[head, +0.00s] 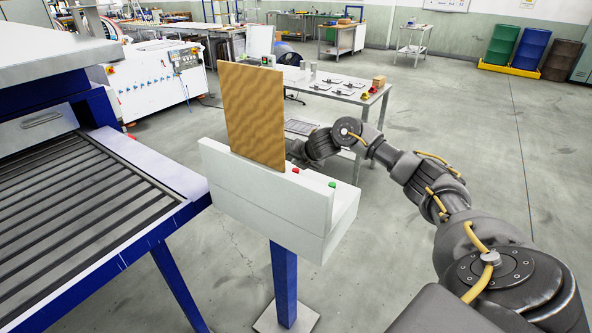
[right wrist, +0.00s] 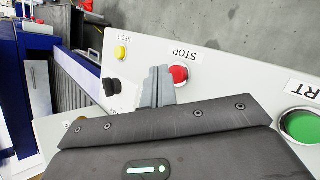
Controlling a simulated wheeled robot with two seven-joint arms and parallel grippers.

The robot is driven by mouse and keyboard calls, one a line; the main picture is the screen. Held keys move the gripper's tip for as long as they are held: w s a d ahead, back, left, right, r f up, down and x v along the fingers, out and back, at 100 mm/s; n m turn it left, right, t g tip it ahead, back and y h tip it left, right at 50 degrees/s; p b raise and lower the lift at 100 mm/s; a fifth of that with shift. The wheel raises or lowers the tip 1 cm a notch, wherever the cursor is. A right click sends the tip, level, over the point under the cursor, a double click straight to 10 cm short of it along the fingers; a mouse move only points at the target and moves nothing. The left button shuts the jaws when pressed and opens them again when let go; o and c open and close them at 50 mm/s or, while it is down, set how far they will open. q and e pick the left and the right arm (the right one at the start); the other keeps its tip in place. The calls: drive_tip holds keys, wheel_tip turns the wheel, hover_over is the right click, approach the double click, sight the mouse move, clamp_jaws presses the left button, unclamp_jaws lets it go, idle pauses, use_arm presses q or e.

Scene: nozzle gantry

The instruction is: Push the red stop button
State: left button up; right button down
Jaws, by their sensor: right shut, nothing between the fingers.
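The red stop button (right wrist: 180,74) sits on the light grey control panel under a "STOP" label in the right wrist view. It also shows as a small red dot on the white console (head: 270,205) in the head view, the button (head: 295,170) being just right of the brown board. My right gripper (right wrist: 159,72) is shut and empty, its fingertips just left of the red button in the wrist view. I cannot tell whether they touch it. In the head view its fingers are hidden behind the brown board. My left gripper is in neither view.
A brown board (head: 256,115) stands upright on the console. A green button (right wrist: 302,125), a yellow button (right wrist: 121,52) and a black knob (right wrist: 111,86) are on the same panel. A roller conveyor (head: 85,200) is at left; the floor at right is clear.

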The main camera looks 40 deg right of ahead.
sight(298, 172)
drive_tip(key=shift+f, duration=0.1)
drive_tip(key=shift+f, duration=0.3)
drive_tip(key=shift+f+b, duration=0.55)
drive_tip(key=shift+b, duration=0.05)
idle(0.8)
drive_tip(key=shift+r, duration=0.1)
drive_tip(key=shift+r+p, duration=0.8)
drive_tip(key=shift+r, duration=0.05)
drive_tip(key=shift+r, duration=0.1)
wheel_tip(298, 172, up, 5)
drive_tip(key=p, duration=0.4)
drive_tip(key=shift+p, duration=0.3)
drive_tip(key=shift+s, duration=0.1)
